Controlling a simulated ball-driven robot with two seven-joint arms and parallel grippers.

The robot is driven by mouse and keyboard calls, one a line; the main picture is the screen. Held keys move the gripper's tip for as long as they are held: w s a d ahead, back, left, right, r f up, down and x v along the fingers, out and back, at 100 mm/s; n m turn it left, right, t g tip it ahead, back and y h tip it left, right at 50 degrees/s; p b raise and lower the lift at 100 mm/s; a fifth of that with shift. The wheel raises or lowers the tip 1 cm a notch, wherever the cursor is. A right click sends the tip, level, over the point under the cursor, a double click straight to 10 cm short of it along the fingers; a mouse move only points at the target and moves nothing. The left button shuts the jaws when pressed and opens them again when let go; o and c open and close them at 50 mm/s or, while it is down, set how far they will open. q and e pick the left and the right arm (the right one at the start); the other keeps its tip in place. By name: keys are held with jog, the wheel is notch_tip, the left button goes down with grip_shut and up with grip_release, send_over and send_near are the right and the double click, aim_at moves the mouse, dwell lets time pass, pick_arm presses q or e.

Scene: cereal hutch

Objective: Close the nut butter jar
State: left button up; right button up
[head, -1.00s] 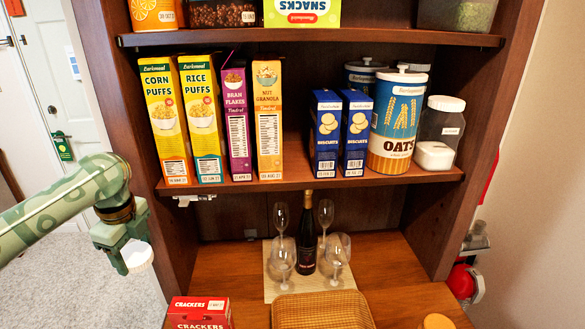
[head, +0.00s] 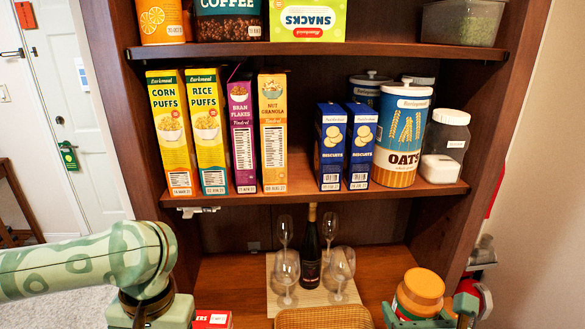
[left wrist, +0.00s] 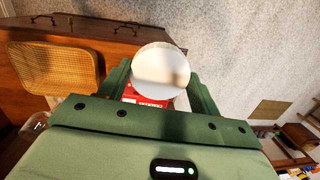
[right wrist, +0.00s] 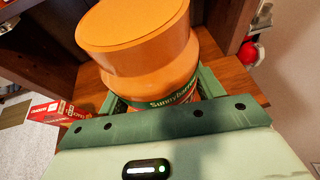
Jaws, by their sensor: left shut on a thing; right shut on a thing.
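The nut butter jar (head: 417,292), an orange jar with a dark label band, stands upright at the front right of the counter. Its flat orange top fills much of the right wrist view (right wrist: 140,25). My right gripper (head: 428,320) is shut around the jar's body. A round white lid (left wrist: 160,70) is held between the fingers of my left gripper (left wrist: 162,88), apart from the jar. In the head view my left gripper (head: 150,312) is low at the left; its fingertips and the lid are out of that view.
A red crackers box (head: 212,319) lies near the left gripper. A wicker tray (head: 323,318) is between the arms. Wine glasses (head: 286,268) and a dark bottle (head: 311,250) stand behind it. The loaded shelf (head: 300,190) is above the counter.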

aim_at(413, 297)
pick_arm(q)
jog(key=shift+s+a+r, duration=0.1)
jog(key=shift+s+a, duration=0.05)
jog(key=shift+s, duration=0.05)
pick_arm(e)
jog(key=r, duration=0.1)
jog(key=w+r, duration=0.1)
jog(key=shift+a+r, duration=0.1)
jog(key=shift+r, duration=0.2)
pick_arm(q)
jog(key=shift+w+r, duration=0.1)
jog(key=shift+w, duration=0.1)
pick_arm(e)
jog(key=shift+w+r, duration=0.15)
pick_arm(q)
jog(key=shift+s, duration=0.1)
pick_arm(e)
jog(key=s+a+f+n+g+y, duration=0.1)
jog(key=a+n+y, duration=0.3)
jog(key=a, duration=0.3)
jog(key=s+a+n+g+y, duration=0.1)
jog(key=a+n+y, duration=0.3)
jog(key=a, duration=0.4)
jog(key=shift+f+g+y, duration=0.4)
jog(key=shift+g+y, duration=0.2)
